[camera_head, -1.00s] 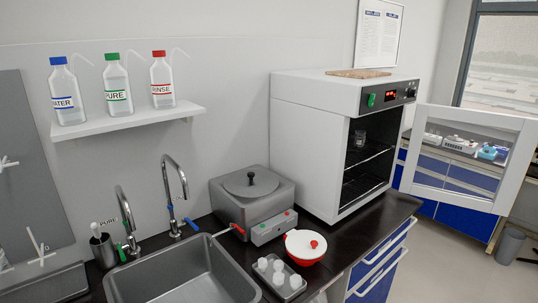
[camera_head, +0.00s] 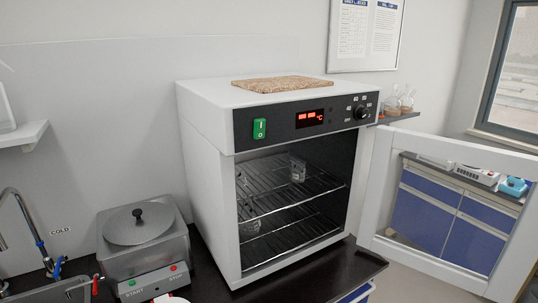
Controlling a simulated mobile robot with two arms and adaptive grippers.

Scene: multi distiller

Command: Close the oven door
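The white oven (camera_head: 208,175) stands on the dark counter in the middle of the view. Its front is open and shows wire racks (camera_head: 285,205) inside. A small glass beaker (camera_head: 298,168) stands on the upper rack, and another glass item (camera_head: 249,222) is lower at the left. The oven door (camera_head: 373,190) is a white frame with a clear window. It is swung wide open to the right, and blue cabinets show through it. Neither of my grippers is in view.
A grey lidded bath (camera_head: 145,245) with START and STOP buttons stands left of the oven. The sink (camera_head: 78,292) and tap (camera_head: 32,235) are at the far left. A cork mat (camera_head: 282,83) lies on the oven. Glass flasks (camera_head: 398,103) stand on a shelf behind the door.

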